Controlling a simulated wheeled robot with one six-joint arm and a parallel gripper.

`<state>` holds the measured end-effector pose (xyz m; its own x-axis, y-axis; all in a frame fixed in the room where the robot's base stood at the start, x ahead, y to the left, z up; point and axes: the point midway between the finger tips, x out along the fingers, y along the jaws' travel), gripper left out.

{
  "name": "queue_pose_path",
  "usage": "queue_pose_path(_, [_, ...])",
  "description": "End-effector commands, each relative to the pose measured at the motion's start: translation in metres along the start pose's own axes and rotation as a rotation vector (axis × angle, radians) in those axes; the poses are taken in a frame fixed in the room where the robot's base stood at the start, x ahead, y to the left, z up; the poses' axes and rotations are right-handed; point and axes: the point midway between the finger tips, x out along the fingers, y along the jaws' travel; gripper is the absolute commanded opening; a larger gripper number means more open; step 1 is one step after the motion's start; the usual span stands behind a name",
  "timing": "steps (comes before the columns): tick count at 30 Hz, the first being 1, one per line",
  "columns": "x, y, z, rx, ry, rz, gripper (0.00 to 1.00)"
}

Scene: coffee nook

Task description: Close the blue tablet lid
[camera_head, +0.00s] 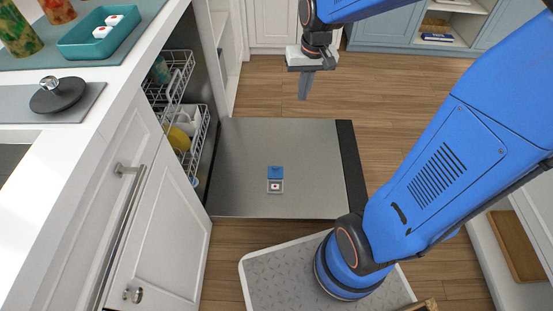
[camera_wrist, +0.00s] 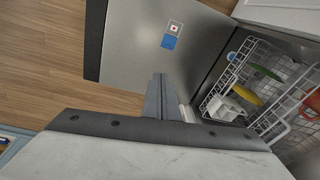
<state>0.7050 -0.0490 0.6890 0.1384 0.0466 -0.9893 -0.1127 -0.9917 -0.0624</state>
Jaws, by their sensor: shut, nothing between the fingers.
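The blue tablet lid (camera_head: 275,172) stands open on the inner face of the lowered dishwasher door (camera_head: 240,150). Right in front of it is a small pale compartment (camera_head: 275,186) with a white tablet with a red spot inside. The wrist view also shows the blue lid (camera_wrist: 169,42) and the compartment (camera_wrist: 174,28) beyond my fingers. My gripper (camera_head: 304,97) is shut and empty, pointing down above and beyond the door's far edge, clear of the lid. The fingers also show in the wrist view (camera_wrist: 159,78).
The dishwasher racks (camera_head: 185,110) hold a yellow dish and other ware at left. A counter (camera_head: 75,85) with a teal tray (camera_head: 75,45) holding two tablets runs along the left. Wooden floor (camera_head: 275,90) is open beyond the door. Blue cabinets (camera_head: 385,30) stand at the back.

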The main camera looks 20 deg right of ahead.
Motion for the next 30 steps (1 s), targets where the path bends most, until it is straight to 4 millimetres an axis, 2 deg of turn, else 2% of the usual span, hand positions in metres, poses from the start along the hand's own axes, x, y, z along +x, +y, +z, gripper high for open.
queue_pose_path(1, [0.013, -0.002, -0.010, 0.007, -0.021, 0.001, 0.00])
queue_pose_path(6, [0.052, -0.008, -0.040, 0.033, -0.070, 0.001, 0.00])
queue_pose_path(15, [0.135, -0.017, -0.083, 0.080, -0.160, 0.009, 0.00])
queue_pose_path(21, [0.197, -0.022, -0.103, 0.113, -0.217, 0.016, 0.00])
queue_pose_path(30, [0.300, -0.026, -0.118, 0.162, -0.304, 0.033, 0.00])
